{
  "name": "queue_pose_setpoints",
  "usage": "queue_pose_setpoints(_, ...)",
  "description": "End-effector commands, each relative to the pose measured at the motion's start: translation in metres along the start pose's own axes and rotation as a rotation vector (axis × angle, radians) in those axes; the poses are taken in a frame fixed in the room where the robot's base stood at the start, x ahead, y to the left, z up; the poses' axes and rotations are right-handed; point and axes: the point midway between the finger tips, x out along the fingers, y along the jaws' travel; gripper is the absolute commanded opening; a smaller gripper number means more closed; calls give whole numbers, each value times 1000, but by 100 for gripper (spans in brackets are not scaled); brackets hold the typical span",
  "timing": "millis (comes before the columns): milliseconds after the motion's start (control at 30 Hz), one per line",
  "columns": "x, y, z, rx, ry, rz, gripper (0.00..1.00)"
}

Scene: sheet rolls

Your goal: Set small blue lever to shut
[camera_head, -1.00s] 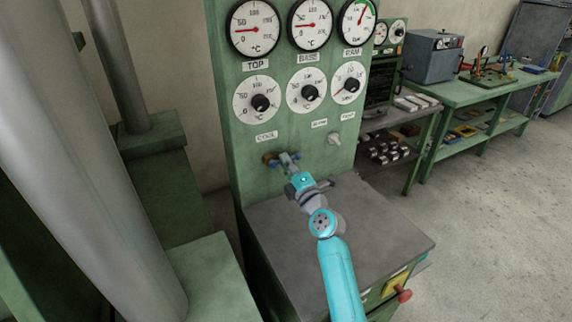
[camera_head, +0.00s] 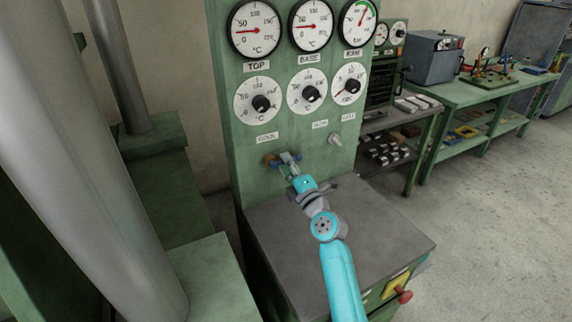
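A small brass-coloured valve (camera_head: 268,159) sticks out of the green panel under the COOL label. A small blue piece (camera_head: 276,162), apparently part of the blue lever, shows beside it; most of it is hidden by my gripper. My gripper (camera_head: 287,160) is at the valve, close in front of the panel, with my turquoise arm reaching up from below. The fingers are too small to tell whether they touch or grip the lever.
The green panel (camera_head: 229,150) carries gauges, black dial knobs and a small grey switch (camera_head: 335,139). A grey bench top (camera_head: 385,235) lies below my arm. A thick grey column (camera_head: 85,150) stands at left. Green workbenches and open floor are at right.

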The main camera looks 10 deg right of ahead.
Motion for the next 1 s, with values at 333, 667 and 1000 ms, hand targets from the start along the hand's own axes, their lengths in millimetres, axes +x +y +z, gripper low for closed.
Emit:
queue_pose_setpoints(333,-62,-1,0,0,-2,-2,39)
queue_pose_setpoints(667,-107,0,0,-1,0,-1,39)
queue_pose_setpoints(1000,-114,0,0,0,0,0,39)
